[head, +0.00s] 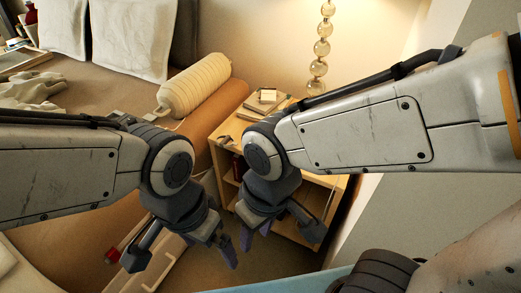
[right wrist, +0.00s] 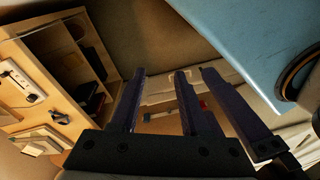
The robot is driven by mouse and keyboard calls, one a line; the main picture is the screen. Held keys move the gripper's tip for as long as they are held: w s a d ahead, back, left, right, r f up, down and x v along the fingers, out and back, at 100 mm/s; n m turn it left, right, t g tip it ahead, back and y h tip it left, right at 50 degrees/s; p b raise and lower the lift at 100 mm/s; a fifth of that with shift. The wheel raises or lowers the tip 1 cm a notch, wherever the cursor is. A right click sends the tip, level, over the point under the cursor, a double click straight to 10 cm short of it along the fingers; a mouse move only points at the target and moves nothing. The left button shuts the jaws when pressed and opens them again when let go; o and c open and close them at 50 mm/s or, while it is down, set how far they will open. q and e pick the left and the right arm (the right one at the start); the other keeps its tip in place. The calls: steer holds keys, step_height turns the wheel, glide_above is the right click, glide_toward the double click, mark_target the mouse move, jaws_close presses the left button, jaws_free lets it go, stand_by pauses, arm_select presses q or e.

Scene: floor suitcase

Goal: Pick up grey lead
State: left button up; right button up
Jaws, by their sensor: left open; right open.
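I cannot pick out a grey lead with certainty in either view. A small dark item with a thin cord-like part (head: 225,140) lies on the nightstand's front left corner, too small to identify. The right gripper's dark fingers (right wrist: 172,82) also show in the right wrist view. The arms hide part of the floor and nightstand.
The wooden nightstand (head: 221,157) bears books (head: 264,103) and stands beside the bed (head: 100,88) with a rolled cushion (head: 195,84). A ball-stacked lamp (head: 321,48) is behind. A pale blue surface (right wrist: 235,40) is close on the right. A small red item (head: 111,256) lies low left.

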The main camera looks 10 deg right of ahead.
steer(key=w+a+f+m+t+y+b, duration=0.1)
steer(key=w+a+f+m+t+b, duration=0.1)
steer(key=w+a+f+m, duration=0.3)
steer(key=w+a+f+m+t+y+b, duration=0.1)
steer(key=w+f, duration=0.1)
steer(key=w, duration=0.4)
steer(key=m+t+b, duration=0.9)
steer(key=m+t, duration=0.5)
steer(key=m, duration=0.3)
glide_toward(229, 150)
steer(key=shift+h, duration=0.4)
steer(key=w, duration=0.3)
steer(key=w+a, duration=0.1)
steer(key=w, duration=0.2)
steer(key=shift+a, duration=0.1)
steer(key=shift+w+a, duration=0.15)
steer(key=shift+w, duration=0.7)
steer(key=shift+c, duration=0.3)
